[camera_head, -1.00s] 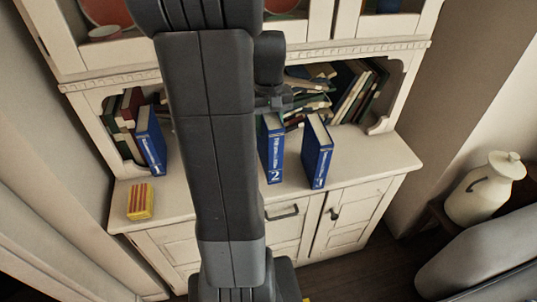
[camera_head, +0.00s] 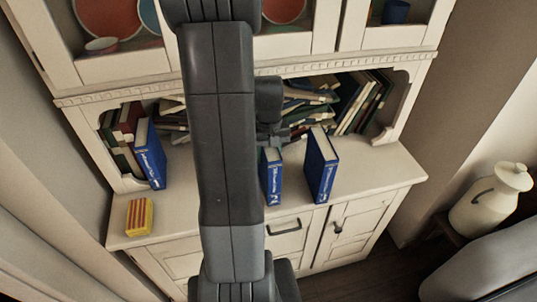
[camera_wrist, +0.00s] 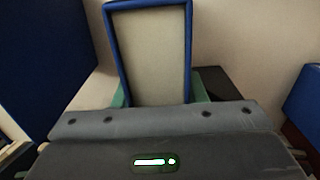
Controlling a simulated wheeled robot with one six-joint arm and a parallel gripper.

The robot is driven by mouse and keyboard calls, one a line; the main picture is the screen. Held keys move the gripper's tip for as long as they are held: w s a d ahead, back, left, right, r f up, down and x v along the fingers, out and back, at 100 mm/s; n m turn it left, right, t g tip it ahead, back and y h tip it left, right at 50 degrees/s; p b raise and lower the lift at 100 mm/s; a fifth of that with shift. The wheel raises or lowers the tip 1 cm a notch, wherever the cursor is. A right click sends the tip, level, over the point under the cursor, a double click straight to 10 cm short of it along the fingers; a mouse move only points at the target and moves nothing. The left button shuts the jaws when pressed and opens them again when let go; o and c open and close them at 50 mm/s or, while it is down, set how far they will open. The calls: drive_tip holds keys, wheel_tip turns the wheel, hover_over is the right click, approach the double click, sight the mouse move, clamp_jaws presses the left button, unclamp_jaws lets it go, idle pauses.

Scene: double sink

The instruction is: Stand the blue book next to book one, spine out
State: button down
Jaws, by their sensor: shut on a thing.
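A blue book marked 2 (camera_head: 272,180) is upright on or just above the cabinet counter, its numbered spine facing the front. My gripper (camera_head: 271,142) is shut on it from above and behind. In the wrist view the held book (camera_wrist: 155,55) shows a pale page edge framed by blue covers, between teal finger pads. A blue book marked 1 (camera_head: 149,158) stands at the left, spine out, beside darker books. Another blue book (camera_head: 321,165) stands close to the right of the held one, its number hard to read. Whether the held book touches the counter is unclear.
A yellow and red striped box (camera_head: 139,216) lies at the counter's front left. Leaning books (camera_head: 360,100) fill the niche behind. My arm covers the middle counter. Blue surfaces flank the held book in the wrist view, left (camera_wrist: 40,60) and right (camera_wrist: 304,100).

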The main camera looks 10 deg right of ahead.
drive_tip(key=shift+f, duration=0.4)
drive_tip(key=c, duration=1.3)
unclamp_jaws()
drive_tip(key=shift+f, duration=0.1)
drive_tip(key=o, duration=0.4)
